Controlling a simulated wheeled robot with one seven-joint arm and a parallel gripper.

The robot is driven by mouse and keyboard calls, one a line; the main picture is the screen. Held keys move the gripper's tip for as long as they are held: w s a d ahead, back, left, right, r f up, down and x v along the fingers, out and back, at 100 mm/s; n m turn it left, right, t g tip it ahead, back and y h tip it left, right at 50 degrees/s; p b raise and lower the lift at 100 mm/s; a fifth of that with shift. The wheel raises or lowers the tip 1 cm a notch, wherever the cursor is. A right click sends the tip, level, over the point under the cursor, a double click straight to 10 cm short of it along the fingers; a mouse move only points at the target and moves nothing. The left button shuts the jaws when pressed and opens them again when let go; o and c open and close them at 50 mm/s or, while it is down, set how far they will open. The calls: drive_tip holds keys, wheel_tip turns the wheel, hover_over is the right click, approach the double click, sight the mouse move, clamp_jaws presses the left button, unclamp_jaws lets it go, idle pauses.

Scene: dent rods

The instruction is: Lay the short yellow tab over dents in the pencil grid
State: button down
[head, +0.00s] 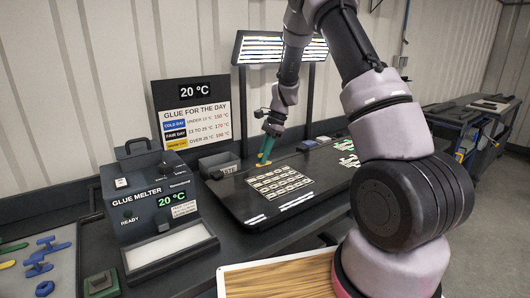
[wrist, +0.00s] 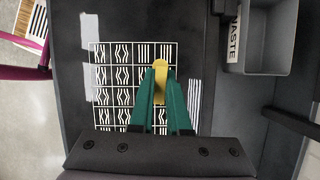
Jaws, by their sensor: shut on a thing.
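The short yellow tab (wrist: 160,68) is pinched between the green fingers of my gripper (wrist: 160,88) and sticks out past their tips. In the head view the tab (head: 263,161) hangs below my gripper (head: 267,144), near the far left edge of the pencil grid (head: 281,182). In the wrist view the tab overlaps the right-hand column of the grid (wrist: 123,74), whose cells hold straight or bent white lines. The fingers hide the lower right cells. I cannot tell whether the tab touches the dark panel (head: 310,190).
A grey waste bin (wrist: 262,62) stands beside the panel, near my gripper. Lamp posts (head: 242,110) rise behind the panel. White striped patches (wrist: 194,98) lie beside the grid.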

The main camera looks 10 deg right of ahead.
drive_tip(key=m, duration=0.1)
drive_tip(key=a+m+t, duration=0.1)
drive_tip(key=m, duration=0.1)
drive_tip(key=shift+r+m, duration=0.2)
drive_tip(key=shift+m, duration=0.1)
drive_tip(key=m, duration=0.1)
drive_tip(key=m+t, duration=0.1)
drive_tip(key=shift+a+r+m, duration=0.1)
drive_tip(key=shift+a+m, duration=0.15)
drive_tip(key=shift+m, duration=0.15)
drive_tip(key=m, duration=0.1)
drive_tip(key=m+t, duration=0.1)
drive_tip(key=m, duration=0.1)
drive_tip(key=shift+r+t+h, duration=0.15)
drive_tip(key=shift+t+h, duration=0.15)
drive_tip(key=m, duration=0.2)
drive_tip(key=m+t+h, duration=0.1)
drive_tip(key=m, duration=0.1)
drive_tip(key=shift+s+d+r+m, duration=0.2)
drive_tip(key=shift+m, duration=0.1)
drive_tip(key=m, duration=0.1)
drive_tip(key=d+m+h, duration=0.1)
drive_tip(key=shift+s+r+m+t, duration=0.1)
drive_tip(key=shift+s+m+t, duration=0.05)
drive_tip(key=shift+m+t, duration=0.25)
drive_tip(key=shift+f, duration=3.25)
drive_tip(key=shift+f, duration=0.45)
drive_tip(key=c, duration=0.8)
unclamp_jaws()
